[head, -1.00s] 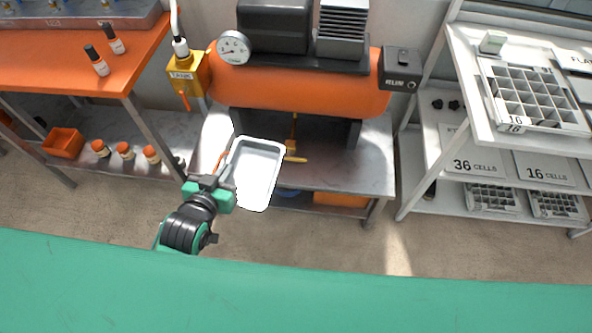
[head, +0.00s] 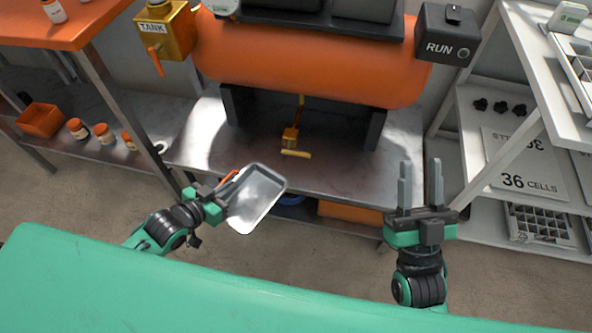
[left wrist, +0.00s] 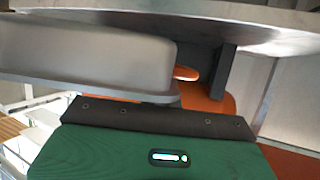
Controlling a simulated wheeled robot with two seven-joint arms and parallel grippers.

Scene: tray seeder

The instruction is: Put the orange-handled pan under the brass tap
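The shallow grey metal pan (head: 262,192) is tilted in the head view, in front of the steel bench's front edge. Its orange handle (head: 229,177) shows at its left side. My left gripper (head: 222,193) is shut at the handle side and holds the pan up. The pan fills the upper left of the left wrist view (left wrist: 90,55). The brass tap (head: 290,137) hangs below the orange tank, with a yellow lever; the pan is apart from it, nearer me and to the left. My right gripper (head: 419,185) is open and empty, with fingers pointing up.
The orange tank (head: 300,65) rests on dark legs over the steel bench (head: 330,170), whose top is clear around the tap. A brass TANK valve (head: 165,30) is at upper left. A RUN box (head: 446,38) and white shelves (head: 475,150) stand right. Orange bin (head: 41,119) sits left.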

